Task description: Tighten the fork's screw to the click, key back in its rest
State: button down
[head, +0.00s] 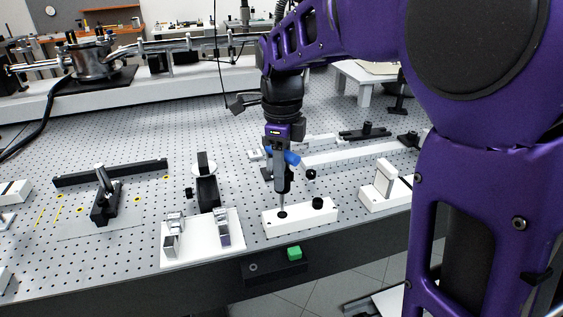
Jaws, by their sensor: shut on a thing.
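My gripper (283,186) points down over a white block (328,212) near the table's front edge. It is shut on the key, whose thin grey shank (282,203) runs down to a dark round spot near the block's left end. I cannot tell whether the tip is in a hole there or just above it.
A white plate (190,253) with metal clips lies left of the block, with a black mount (207,190) behind it. A white stand (385,182) is at the right. A black box with a green button (294,253) hangs at the front edge. A long black bar (110,173) lies at left.

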jog(key=shift+f+b, duration=0.55)
jog(key=shift+f, duration=0.4)
jog(key=shift+f+b, duration=0.55)
jog(key=shift+f, duration=0.25)
jog(key=shift+c, duration=1.8)
grip_release()
jog(key=shift+r, duration=0.1)
notch_tip(320, 180, up, 17)
jog(key=p, duration=0.4)
jog(key=shift+a+r, duration=0.1)
jog(key=shift+r, duration=0.1)
notch_tip(320, 180, up, 4)
jog(key=p, duration=0.4)
